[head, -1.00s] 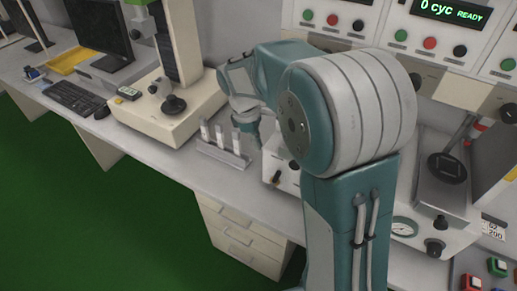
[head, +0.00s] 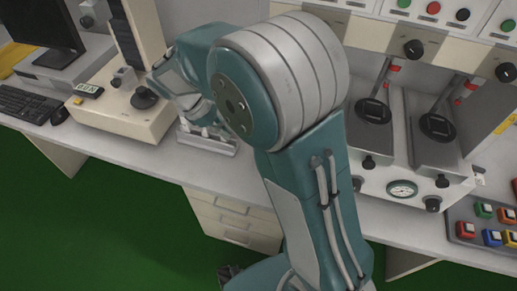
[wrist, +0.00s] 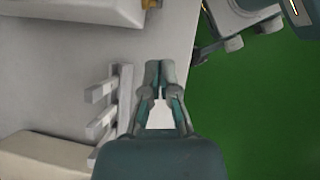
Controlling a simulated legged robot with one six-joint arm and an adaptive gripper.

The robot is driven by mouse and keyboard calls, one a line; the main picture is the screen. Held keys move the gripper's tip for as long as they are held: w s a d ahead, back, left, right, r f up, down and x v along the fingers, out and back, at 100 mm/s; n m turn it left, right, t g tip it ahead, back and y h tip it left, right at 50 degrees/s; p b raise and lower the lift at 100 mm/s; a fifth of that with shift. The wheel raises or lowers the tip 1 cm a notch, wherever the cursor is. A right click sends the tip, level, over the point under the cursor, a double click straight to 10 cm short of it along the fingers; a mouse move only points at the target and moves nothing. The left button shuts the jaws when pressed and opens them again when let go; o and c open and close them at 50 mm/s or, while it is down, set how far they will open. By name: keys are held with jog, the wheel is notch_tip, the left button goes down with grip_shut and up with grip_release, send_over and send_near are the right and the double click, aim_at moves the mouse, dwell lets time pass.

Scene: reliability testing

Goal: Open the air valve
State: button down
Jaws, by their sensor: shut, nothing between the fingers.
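Several dark round knobs sit on the front of the white test machine in the head view, one (head: 433,204) just below and right of a round pressure gauge (head: 402,188) and another (head: 443,181) higher to the right. I cannot tell which one is the air valve. My gripper (wrist: 160,72) is shut and empty in the wrist view, above the bench edge beside the specimen rack. In the head view my own arm mostly hides it. It is well to the left of the gauge and knobs.
The specimen rack (head: 207,142) stands close to my gripper and also shows in the wrist view (wrist: 124,98). A cream instrument (head: 125,108) is to its left. A button box (head: 482,222) lies at the right. Green floor (head: 90,220) is open in front.

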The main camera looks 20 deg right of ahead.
jog(key=s+d+f, duration=0.1)
jog(key=d+f, duration=0.2)
jog(key=s+d+f, duration=0.1)
jog(key=d+f, duration=0.2)
jog(key=s+d+f, duration=0.1)
jog(key=d+f, duration=0.2)
jog(key=d, duration=0.1)
jog(key=shift+s+f, duration=0.15)
jog(key=shift+s, duration=0.2)
jog(key=shift+s+d, duration=0.65)
jog(key=shift+d, duration=0.35)
jog(key=shift+a, duration=0.25)
